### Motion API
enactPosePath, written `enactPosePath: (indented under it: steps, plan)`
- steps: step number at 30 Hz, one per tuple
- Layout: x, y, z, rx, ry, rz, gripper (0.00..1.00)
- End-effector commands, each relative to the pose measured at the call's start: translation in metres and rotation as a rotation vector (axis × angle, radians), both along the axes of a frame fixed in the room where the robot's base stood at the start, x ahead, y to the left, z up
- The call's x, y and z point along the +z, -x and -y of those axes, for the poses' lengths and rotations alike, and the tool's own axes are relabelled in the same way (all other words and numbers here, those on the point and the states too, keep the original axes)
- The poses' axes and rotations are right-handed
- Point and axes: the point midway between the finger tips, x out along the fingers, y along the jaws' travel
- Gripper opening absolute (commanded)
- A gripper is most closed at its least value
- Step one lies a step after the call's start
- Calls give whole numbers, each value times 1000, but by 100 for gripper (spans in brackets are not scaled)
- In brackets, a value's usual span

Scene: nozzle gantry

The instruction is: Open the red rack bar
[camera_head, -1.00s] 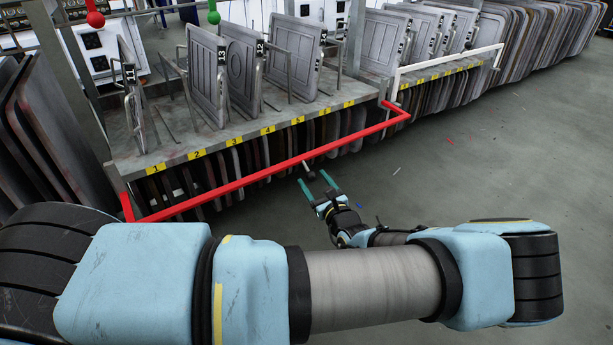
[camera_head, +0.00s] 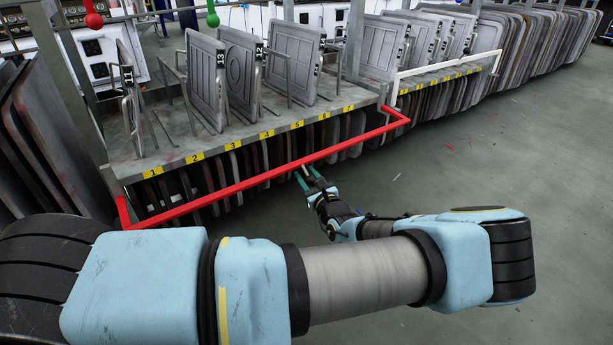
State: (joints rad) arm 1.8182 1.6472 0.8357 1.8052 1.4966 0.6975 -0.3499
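The red rack bar (camera_head: 245,184) runs low along the front of the rack shelf (camera_head: 222,146), from the left post to a bent end at the right. It stands out from the shelf's front edge and is lower than it. My gripper (camera_head: 305,178) is in front of the bar, a little right of its middle. Its two teal fingers are apart and point toward the bar. Nothing shows between them. I cannot tell whether the fingertips touch the bar.
Grey panels (camera_head: 206,80) stand upright on the shelf, and more plates hang beneath it. A white bar (camera_head: 450,62) fronts the rack section to the right. Large plates lean at the far left.

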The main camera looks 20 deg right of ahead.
Motion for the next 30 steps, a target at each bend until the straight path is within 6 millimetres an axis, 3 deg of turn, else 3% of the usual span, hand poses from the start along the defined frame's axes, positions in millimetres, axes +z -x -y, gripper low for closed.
enactPosePath:
  steps: [1,10,30]
  plan:
    - [0,0,0,1,0,0,34]
    - [0,0,-1,1,0,0,0]
    - [-1,0,-1,2,-1,0,0]
